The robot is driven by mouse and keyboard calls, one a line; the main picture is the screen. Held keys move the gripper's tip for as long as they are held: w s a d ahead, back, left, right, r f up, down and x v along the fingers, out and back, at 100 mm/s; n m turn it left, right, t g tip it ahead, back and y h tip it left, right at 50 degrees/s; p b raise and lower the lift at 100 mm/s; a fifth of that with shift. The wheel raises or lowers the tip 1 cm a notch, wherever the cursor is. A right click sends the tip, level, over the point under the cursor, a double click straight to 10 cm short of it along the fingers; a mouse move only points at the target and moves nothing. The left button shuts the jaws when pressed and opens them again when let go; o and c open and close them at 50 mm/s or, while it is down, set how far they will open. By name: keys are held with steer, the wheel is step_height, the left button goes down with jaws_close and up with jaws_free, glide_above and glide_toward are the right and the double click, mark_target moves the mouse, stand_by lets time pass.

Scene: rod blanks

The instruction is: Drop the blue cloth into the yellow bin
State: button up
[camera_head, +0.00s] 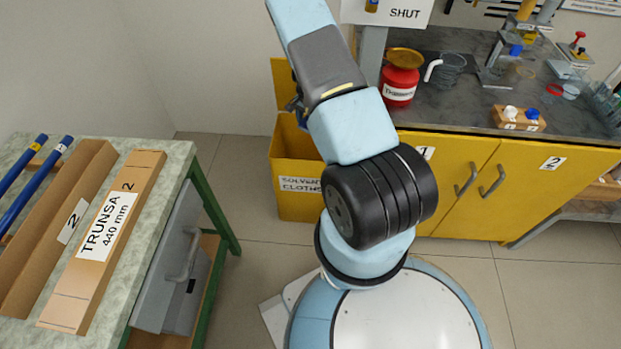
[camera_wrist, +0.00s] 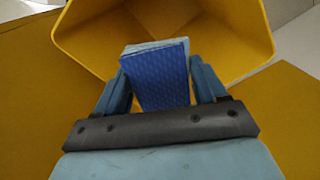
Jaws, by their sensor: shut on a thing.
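The blue cloth (camera_wrist: 155,78) is a folded, patterned piece with a pale upper edge, held between the two blue fingers of my gripper (camera_wrist: 159,68). The yellow bin (camera_wrist: 232,62) shows its open mouth just beyond the cloth in the wrist view. The cloth overlaps the mouth in the picture; its exact height over the rim is hard to tell. In the head view the bin (camera_head: 296,200) stands on the floor, labelled "SOLVENT CLOTHS", with its lid (camera_head: 282,88) raised. My arm hides most of my gripper and the cloth there.
A yellow cabinet (camera_head: 455,165) with a dark worktop stands right of the bin. A red can (camera_head: 400,85) and glassware sit on it. At left, a green-legged bench (camera_head: 150,215) holds a cardboard box (camera_head: 105,235) and blue rods (camera_head: 40,185). Floor is clear between bench and bin.

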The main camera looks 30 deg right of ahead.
steer(key=shift+f, duration=0.55)
steer(key=o, duration=1.5)
steer(key=shift+c, duration=0.2)
steer(key=shift+r, duration=0.1)
step_height(320, 180, up, 14)
steer(key=shift+f, duration=0.25)
steer(key=shift+a, duration=0.1)
